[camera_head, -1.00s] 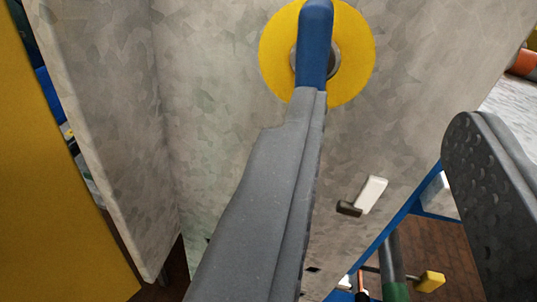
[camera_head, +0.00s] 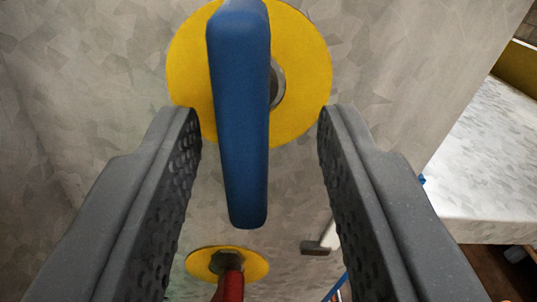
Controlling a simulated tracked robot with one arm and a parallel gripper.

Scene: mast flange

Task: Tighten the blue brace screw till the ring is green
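The blue brace screw (camera_head: 240,130) has a long blue handle that hangs down in front of a yellow ring (camera_head: 305,75) on a grey metal wall. The ring is yellow, not green. My gripper (camera_head: 260,118) is open, with one grey finger on each side of the blue handle. Both fingers look apart from the handle, with more room on the right side. The upper end of the handle is cut off by the top edge of the picture.
Below is a second, smaller-looking yellow ring (camera_head: 200,263) with a red handle (camera_head: 233,287). A small white and dark lever (camera_head: 318,246) is beside the right finger. A pale slab (camera_head: 490,160) stands at the right.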

